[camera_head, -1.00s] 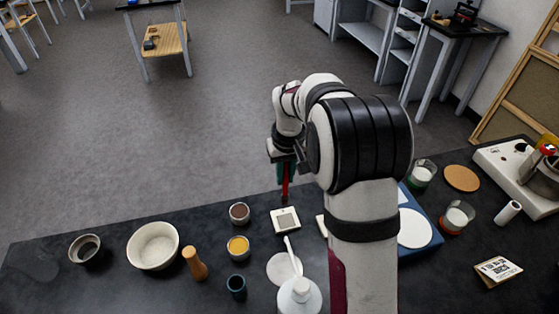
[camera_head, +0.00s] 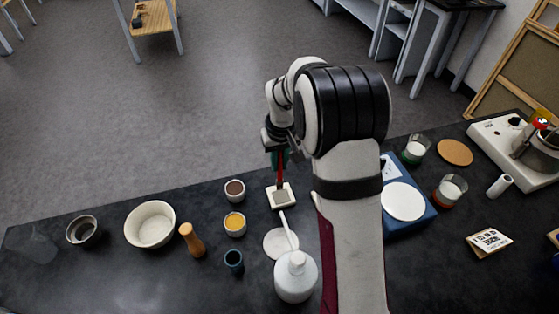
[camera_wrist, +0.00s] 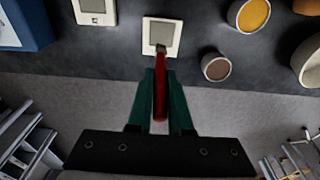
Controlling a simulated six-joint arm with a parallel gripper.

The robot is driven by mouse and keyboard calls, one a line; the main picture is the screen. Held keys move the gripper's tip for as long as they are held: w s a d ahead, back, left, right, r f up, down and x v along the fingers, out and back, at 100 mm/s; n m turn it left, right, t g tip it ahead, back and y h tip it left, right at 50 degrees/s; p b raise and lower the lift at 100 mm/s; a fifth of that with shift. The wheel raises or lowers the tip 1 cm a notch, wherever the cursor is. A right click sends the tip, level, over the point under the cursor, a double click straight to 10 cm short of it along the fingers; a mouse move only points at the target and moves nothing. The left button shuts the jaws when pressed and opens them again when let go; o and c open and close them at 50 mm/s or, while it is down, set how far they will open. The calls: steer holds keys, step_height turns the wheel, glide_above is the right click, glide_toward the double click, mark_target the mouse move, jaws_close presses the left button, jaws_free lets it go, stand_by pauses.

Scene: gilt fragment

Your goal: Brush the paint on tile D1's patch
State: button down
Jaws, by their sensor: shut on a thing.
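My gripper (camera_wrist: 161,80) has green fingers and is shut on the red handle of a brush (camera_wrist: 160,100). The brush also shows in the head view (camera_head: 280,172), pointing down. A white tile (camera_head: 281,204) with a grey patch lies on the dark bench under the brush; it also shows in the wrist view (camera_wrist: 150,38). The brush tip overlaps the patch's near edge in the wrist view; whether it touches cannot be told. A second tile (camera_wrist: 95,17) lies to the left there, hidden by my arm in the head view. No D1 label is legible.
Brown (camera_head: 235,190) and yellow (camera_head: 235,224) pots stand left of the tile. A white bottle (camera_head: 296,278) and a pale disc with a white stick (camera_head: 276,246) are nearer. A blue device (camera_head: 415,216) with a white round plate stands right of my arm.

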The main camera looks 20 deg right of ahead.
mark_target(280, 152)
steer(key=shift+f, duration=0.95)
stand_by(3.1)
steer(key=shift+r, duration=2.95)
